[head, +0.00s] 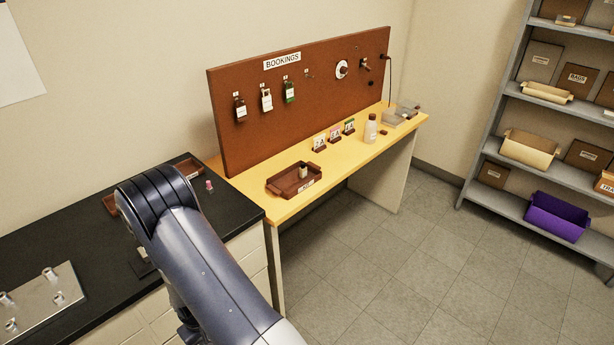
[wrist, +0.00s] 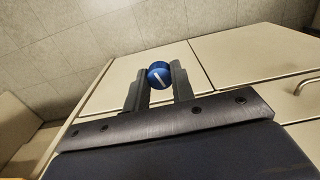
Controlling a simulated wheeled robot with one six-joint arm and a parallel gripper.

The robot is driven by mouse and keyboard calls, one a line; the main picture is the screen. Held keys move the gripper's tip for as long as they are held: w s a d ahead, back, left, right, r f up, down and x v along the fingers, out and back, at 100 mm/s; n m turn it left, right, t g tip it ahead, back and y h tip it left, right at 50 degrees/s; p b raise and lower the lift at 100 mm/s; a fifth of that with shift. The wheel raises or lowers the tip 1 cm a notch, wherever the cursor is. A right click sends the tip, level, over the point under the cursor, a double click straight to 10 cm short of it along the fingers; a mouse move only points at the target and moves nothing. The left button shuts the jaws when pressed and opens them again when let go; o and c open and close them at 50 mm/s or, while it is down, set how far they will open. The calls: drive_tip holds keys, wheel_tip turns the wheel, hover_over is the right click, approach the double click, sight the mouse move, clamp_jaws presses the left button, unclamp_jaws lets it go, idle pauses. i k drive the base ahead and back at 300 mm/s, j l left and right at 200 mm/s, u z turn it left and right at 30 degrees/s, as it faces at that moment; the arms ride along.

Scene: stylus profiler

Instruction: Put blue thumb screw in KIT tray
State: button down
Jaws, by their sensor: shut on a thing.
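The blue thumb screw (wrist: 160,69) has a round blue head with a white bar mark. In the wrist view it sits between the two fingertips of my gripper (wrist: 159,79), which is shut on it. Pale cabinet fronts and grey floor show beyond it. In the head view my arm hides the gripper and the screw. A brown tray (head: 281,190) with a small front label stands on the yellow bench with a small bottle-like item in it. Its label is too small to read, so I cannot tell whether it is the KIT tray.
Brown trays (head: 190,163) also lie on the black counter (head: 232,200), partly behind my arm, near a small pink item (head: 209,185). A metal plate with pegs (head: 45,305) is at left. A white bottle (head: 370,130) and small label stands are on the yellow bench (head: 245,183).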

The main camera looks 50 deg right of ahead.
sight(286, 187)
drive_tip(key=l, duration=2.1)
